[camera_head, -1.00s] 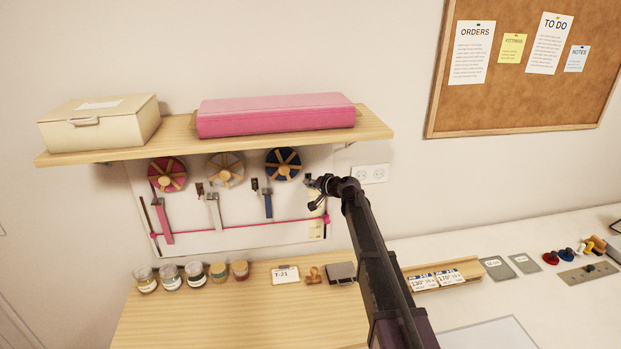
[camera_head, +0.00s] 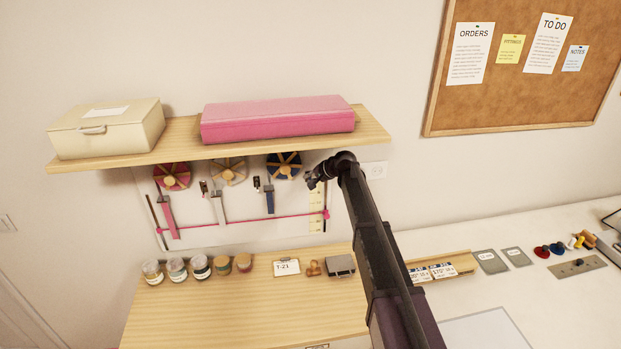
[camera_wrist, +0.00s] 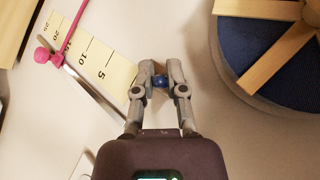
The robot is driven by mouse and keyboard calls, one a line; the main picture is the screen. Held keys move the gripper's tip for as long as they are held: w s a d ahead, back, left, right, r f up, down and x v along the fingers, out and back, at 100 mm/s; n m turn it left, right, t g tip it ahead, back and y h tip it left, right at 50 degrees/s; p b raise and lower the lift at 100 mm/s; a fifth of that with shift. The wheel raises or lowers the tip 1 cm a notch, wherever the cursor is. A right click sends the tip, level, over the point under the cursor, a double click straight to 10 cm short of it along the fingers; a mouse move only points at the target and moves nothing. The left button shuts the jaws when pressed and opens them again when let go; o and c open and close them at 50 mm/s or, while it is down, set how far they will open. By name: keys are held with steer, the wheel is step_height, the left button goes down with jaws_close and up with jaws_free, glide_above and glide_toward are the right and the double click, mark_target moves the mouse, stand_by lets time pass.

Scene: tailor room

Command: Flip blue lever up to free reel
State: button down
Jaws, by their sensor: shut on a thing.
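The blue reel (camera_head: 284,166) with wooden spokes hangs on the wall panel under the shelf, the rightmost of three reels. It also fills the upper right of the wrist view (camera_wrist: 242,62). My gripper (camera_head: 311,181) is just right of this reel. In the wrist view my gripper (camera_wrist: 160,77) has its fingertips closed around a small blue knob (camera_wrist: 160,82), which looks like the end of the blue lever. The fingers hide most of the lever, so its tilt cannot be told. A blue strip (camera_head: 270,202) hangs below the reel.
The wooden shelf (camera_head: 220,145) is close above my gripper and carries a cream box (camera_head: 105,128) and a pink case (camera_head: 278,118). A yellow measuring strip (camera_head: 317,208) and a pink cord (camera_head: 250,218) lie close below. Jars (camera_head: 200,266) stand on the table.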

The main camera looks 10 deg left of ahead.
steer(key=shift+s, duration=0.1)
steer(key=c, duration=0.8)
jaws_free()
steer(key=shift+o, duration=0.2)
